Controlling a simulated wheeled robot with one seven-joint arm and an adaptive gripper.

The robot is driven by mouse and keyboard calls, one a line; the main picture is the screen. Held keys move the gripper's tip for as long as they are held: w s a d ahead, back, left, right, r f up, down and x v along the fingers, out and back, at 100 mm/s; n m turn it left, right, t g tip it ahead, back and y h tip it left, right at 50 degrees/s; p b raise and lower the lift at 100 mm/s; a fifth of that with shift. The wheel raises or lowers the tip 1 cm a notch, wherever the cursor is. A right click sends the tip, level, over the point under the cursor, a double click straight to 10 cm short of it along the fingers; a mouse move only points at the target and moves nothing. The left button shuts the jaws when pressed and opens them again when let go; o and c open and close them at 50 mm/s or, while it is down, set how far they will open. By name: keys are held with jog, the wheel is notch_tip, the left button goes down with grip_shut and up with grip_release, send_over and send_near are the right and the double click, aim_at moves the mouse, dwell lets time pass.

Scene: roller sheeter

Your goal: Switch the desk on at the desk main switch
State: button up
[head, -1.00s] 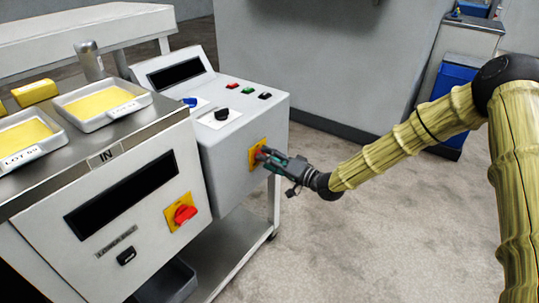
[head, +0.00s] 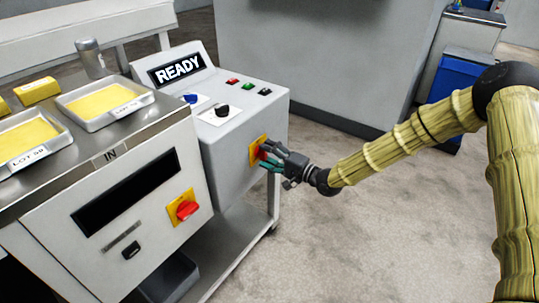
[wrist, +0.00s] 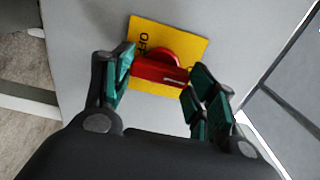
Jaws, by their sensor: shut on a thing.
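The desk main switch is a red rotary handle (wrist: 158,69) on a yellow plate (head: 254,157), on the right side of the grey control desk (head: 230,165). In the wrist view the plate (wrist: 190,42) bears the letters "OFF", partly covered. My gripper (wrist: 160,78) has its green-padded fingers on either side of the handle and is shut on it. In the head view my gripper (head: 271,161) reaches the switch from the right and hides part of the handle. The desk display (head: 178,69) is lit and reads "READY".
The desk top carries a black knob (head: 222,111), a blue knob (head: 190,99) and small buttons. A second red switch (head: 186,209) sits on the front of the machine at left. Trays of yellow material (head: 103,100) stand on top.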

dwell(0.3)
jog(key=o, duration=1)
jog(key=v, duration=1.2)
